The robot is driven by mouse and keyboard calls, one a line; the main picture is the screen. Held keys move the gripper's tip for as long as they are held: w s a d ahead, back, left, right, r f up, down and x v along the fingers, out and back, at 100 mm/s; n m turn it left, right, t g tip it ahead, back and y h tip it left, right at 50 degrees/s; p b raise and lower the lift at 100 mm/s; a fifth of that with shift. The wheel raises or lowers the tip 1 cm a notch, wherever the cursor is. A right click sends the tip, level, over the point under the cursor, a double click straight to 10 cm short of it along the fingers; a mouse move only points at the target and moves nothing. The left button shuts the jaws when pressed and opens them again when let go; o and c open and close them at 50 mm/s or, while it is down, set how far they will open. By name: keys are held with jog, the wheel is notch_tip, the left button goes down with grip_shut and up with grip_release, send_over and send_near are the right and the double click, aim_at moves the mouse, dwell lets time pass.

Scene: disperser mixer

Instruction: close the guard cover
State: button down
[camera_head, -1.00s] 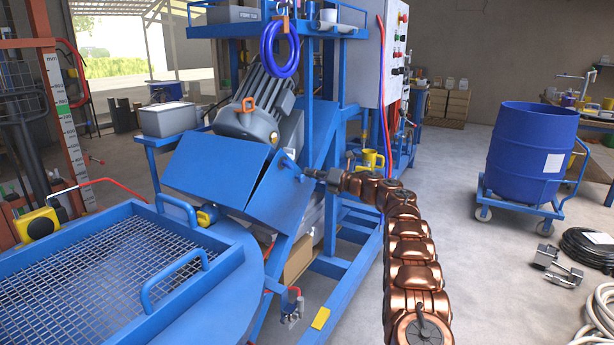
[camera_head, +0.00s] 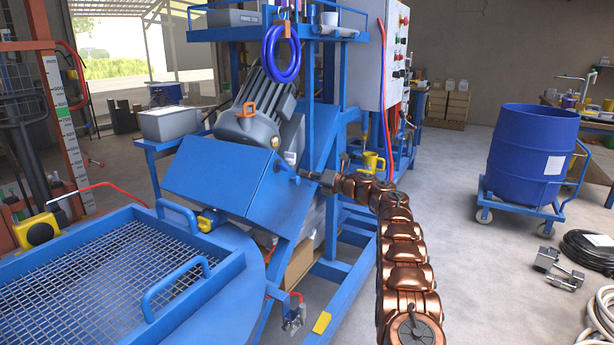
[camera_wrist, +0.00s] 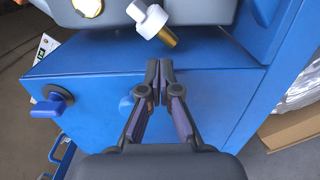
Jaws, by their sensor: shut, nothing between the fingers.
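The guard cover (camera_head: 222,182) is a blue sheet-metal box below the grey motor in the head view. Its front panel and right side panel meet with no visible gap. A small blue knob or handle sits on the side near my gripper (camera_head: 303,174). In the wrist view the blue cover face (camera_wrist: 85,75) fills the middle, with a blue knob (camera_wrist: 50,104) at its left. My gripper (camera_wrist: 160,68) is shut and empty, close to the blue face. I cannot tell whether the fingertips touch it. A rounded blue part is partly hidden behind the left finger.
The grey motor (camera_head: 250,125) stands just above the cover. A blue mesh-topped tank (camera_head: 110,275) with handles is at lower left. A blue drum (camera_head: 530,150) on a trolley stands at right. The floor between drum and machine is clear.

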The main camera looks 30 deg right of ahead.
jog(key=shift+a, duration=0.25)
jog(key=v, duration=1.2)
jog(key=w+a+r+m+t+h, duration=0.2)
jog(key=w+r+m+h, duration=0.4)
jog(key=r+m+h, duration=0.45)
jog(key=s+a+f+m+g+h, duration=0.1)
jog(key=s+a+f+m+g, duration=0.45)
jog(key=s, duration=0.45)
jog(key=s+a+f+m+g, duration=0.3)
jog(key=s+a+f+m, duration=0.1)
jog(key=s+a+m, duration=0.4)
jog(key=s+a+f+m+g+h, duration=0.1)
jog(key=s+a+f+m+g, duration=0.4)
jog(key=s+a, duration=0.5)
jog(key=s+a+f+m+g+y, duration=0.1)
jog(key=s+a+f+g, duration=0.3)
jog(key=s, duration=0.6)
jog(key=s+a+m+g+y, duration=0.1)
jog(key=s+a+y, duration=0.1)
jog(key=s+a, duration=0.65)
jog(key=s+a+f+m+g+y, duration=0.1)
jog(key=s+a+f+m+g, duration=0.15)
jog(key=s, duration=1.05)
notch_tip(320, 180, up, 20)
jog(key=t+p, duration=0.1)
jog(key=p, duration=1.7)
jog(key=shift+w+a+n, duration=0.2)
jog(key=shift+a+n, duration=0.05)
jog(key=shift+n, duration=0.2)
